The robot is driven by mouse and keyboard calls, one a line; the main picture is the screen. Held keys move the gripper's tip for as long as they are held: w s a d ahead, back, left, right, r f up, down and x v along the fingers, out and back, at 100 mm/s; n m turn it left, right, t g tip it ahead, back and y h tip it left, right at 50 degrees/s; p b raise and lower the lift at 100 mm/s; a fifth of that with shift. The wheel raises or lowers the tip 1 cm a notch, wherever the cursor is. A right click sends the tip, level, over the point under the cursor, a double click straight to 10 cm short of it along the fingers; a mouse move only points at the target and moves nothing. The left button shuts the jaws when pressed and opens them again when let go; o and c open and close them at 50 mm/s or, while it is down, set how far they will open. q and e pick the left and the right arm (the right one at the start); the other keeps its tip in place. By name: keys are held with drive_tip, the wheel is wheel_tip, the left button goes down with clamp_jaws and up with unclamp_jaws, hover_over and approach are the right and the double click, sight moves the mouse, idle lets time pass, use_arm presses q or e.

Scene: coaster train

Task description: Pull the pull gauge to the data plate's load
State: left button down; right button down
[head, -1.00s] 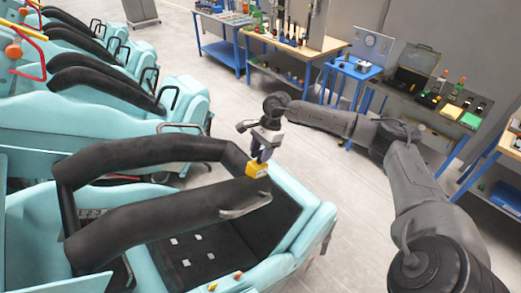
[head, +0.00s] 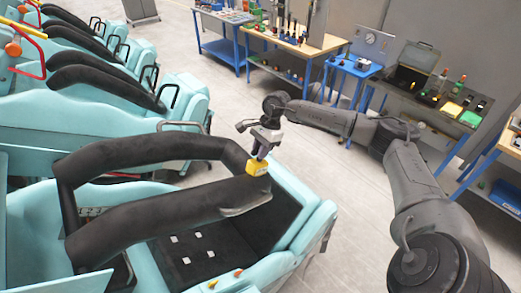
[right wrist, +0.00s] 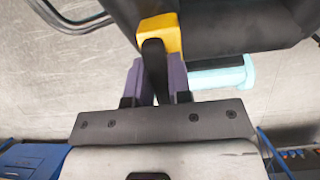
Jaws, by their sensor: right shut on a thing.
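The pull gauge, a yellow block (head: 258,168) with a black grip, is in my right gripper (head: 262,150). The gauge sits at the end of the black padded restraint bar (head: 150,222) of the front teal car. In the right wrist view the purple fingers (right wrist: 157,82) are shut on the gauge's black grip (right wrist: 154,62), with the yellow body (right wrist: 160,32) beyond, close against the black padding (right wrist: 240,25). I cannot tell how it is attached. The gauge's reading and a data plate cannot be made out. My left gripper is out of view.
The front car's seat (head: 205,245) has several small pale patches. More teal cars (head: 170,105) with black bars stand behind. Grey floor (head: 330,185) is open right of the car.

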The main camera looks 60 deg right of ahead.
idle(0.3)
drive_tip(key=shift+a+v, duration=0.1)
drive_tip(key=shift+v, duration=1.1)
drive_tip(key=shift+a+v, duration=0.15)
drive_tip(key=shift+v, duration=1)
drive_tip(key=shift+w+r, duration=0.1)
drive_tip(key=shift+r, duration=0.05)
drive_tip(key=c, duration=1.3)
unclamp_jaws()
drive_tip(key=shift+d, duration=0.1)
drive_tip(key=shift+o, duration=1.3)
